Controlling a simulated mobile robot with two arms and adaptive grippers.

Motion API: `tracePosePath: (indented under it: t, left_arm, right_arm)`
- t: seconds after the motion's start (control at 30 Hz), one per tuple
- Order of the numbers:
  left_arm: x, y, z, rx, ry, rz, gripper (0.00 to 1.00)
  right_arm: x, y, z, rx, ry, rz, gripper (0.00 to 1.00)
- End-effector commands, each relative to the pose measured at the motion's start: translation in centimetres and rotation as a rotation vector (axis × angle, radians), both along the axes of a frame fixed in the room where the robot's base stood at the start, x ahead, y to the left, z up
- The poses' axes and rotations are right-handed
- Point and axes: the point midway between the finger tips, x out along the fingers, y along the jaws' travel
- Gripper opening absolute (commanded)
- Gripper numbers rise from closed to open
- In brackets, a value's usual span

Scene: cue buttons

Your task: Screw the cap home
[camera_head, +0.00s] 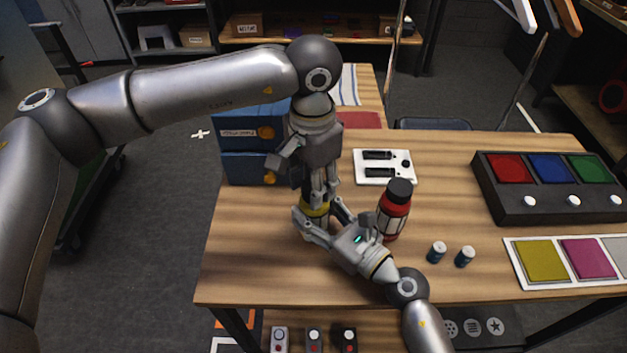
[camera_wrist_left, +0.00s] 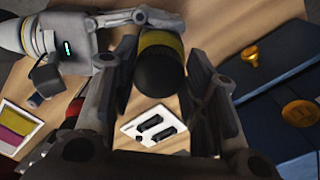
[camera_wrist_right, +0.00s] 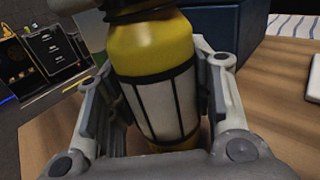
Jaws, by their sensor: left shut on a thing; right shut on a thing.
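A yellow bottle (camera_head: 315,208) with a white, dark-striped label (camera_wrist_right: 160,105) stands near the left side of the wooden table. My right gripper (camera_head: 322,222) is shut around its body from the right and front; it also shows in the right wrist view (camera_wrist_right: 160,110). My left gripper (camera_head: 317,190) comes down from above and is shut on the black cap (camera_wrist_left: 158,74) at the bottle's top. The cap sits over the yellow shoulder (camera_wrist_left: 160,38) in the left wrist view. In the head view my left fingers mostly hide the cap, and its thread cannot be seen.
A red bottle (camera_head: 393,215) with a black cap stands close right of my right gripper. Blue drawer boxes (camera_head: 250,167) stand behind left. Two small cylinders (camera_head: 437,251), a white plate (camera_head: 384,167), a button panel (camera_head: 535,205) and a colour card (camera_head: 540,259) lie to the right.

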Motion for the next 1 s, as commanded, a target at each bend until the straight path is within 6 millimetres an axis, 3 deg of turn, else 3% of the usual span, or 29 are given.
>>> tracePosePath:
  t: [0.23, 0.6, 0.63, 0.77, 1.0]
  left_arm:
    - [0.25, 0.12, 0.05, 0.000, -0.004, -0.247, 0.27]
    - [0.26, 0.12, 0.05, 0.000, -0.003, -0.279, 0.27]
    - [0.26, 0.12, 0.05, 0.000, -0.003, -0.279, 0.45]
    - [0.23, 0.10, 0.04, 0.000, -0.003, -0.279, 0.61]
    - [0.16, 0.07, 0.00, 0.000, -0.001, -0.280, 0.62]
  right_arm:
    - [-0.06, 0.02, -0.06, -0.001, 0.001, 0.002, 0.00]
    - [-0.07, 0.04, -0.07, -0.001, 0.001, 0.002, 0.00]
    - [-0.07, 0.04, -0.07, -0.001, 0.001, 0.002, 0.00]
    - [-0.07, 0.04, -0.07, -0.001, 0.001, 0.002, 0.00]
    - [-0.06, 0.04, -0.08, -0.001, 0.001, 0.002, 0.00]
